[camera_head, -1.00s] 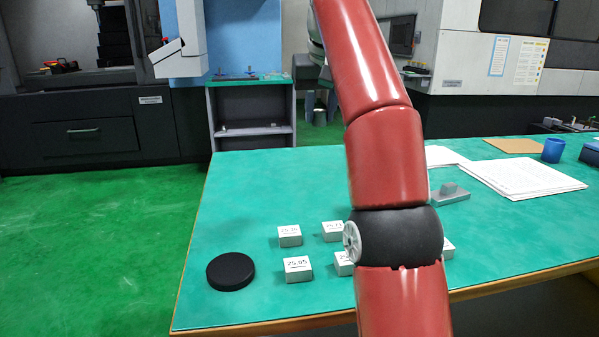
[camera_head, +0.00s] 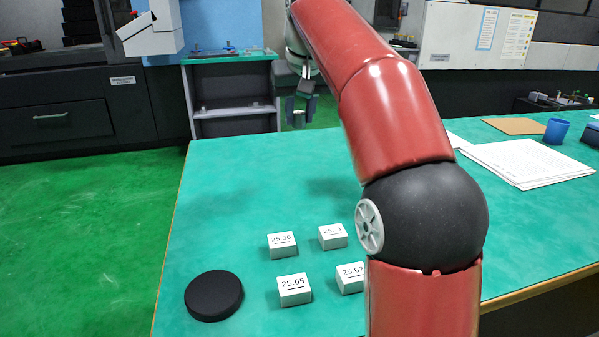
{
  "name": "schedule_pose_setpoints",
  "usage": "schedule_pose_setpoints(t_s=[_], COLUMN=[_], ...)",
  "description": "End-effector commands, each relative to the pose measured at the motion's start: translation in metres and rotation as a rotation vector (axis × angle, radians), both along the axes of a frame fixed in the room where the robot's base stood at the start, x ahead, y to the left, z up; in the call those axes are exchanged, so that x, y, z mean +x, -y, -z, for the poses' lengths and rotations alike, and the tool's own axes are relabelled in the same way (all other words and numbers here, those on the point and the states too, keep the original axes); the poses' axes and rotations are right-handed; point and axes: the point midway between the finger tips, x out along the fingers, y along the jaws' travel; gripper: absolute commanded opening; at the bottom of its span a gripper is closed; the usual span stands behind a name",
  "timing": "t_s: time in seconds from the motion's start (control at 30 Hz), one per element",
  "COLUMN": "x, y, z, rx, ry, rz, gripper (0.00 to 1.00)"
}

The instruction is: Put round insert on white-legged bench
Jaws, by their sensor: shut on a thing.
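My gripper (camera_head: 300,112) is beyond the far edge of the green table, left of my red arm, with its fingers pointing down. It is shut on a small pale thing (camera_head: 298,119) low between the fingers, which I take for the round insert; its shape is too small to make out. A narrow bench (camera_head: 234,113) with a green top, a shelf and light grey sides stands at the back, left of the gripper. I cannot tell whether it is the white-legged one. The near green table (camera_head: 240,190) has a wooden edge, and its legs are out of view.
On the near table are a black disc (camera_head: 214,296) and several white number blocks (camera_head: 294,290). Papers (camera_head: 525,163), a brown board (camera_head: 512,126) and a blue cup (camera_head: 556,131) lie to the right. Dark machine cabinets (camera_head: 50,125) stand at back left; green floor (camera_head: 85,220) is open at left.

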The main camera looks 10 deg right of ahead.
Motion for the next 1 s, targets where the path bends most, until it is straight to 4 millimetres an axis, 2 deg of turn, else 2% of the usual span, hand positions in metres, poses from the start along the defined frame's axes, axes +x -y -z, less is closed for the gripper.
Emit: schedule_pose_setpoints(t_s=[0.2,0.3,0.57,0.77,1.0], x=[-0.001,-0.001,0.0,0.0,0.0], y=[0.0,0.0,0.0,0.0,0.0], z=[0.061,0.081,0.105,0.133,0.137], rx=[0.0,0.0,0.0,0.0,0.0], ry=[-0.003,-0.002,-0.001,-0.001,0.001], rz=[-0.001,-0.001,-0.001,0.0,-0.001], gripper=[0.0,0.0,0.0,0.0,0.0])
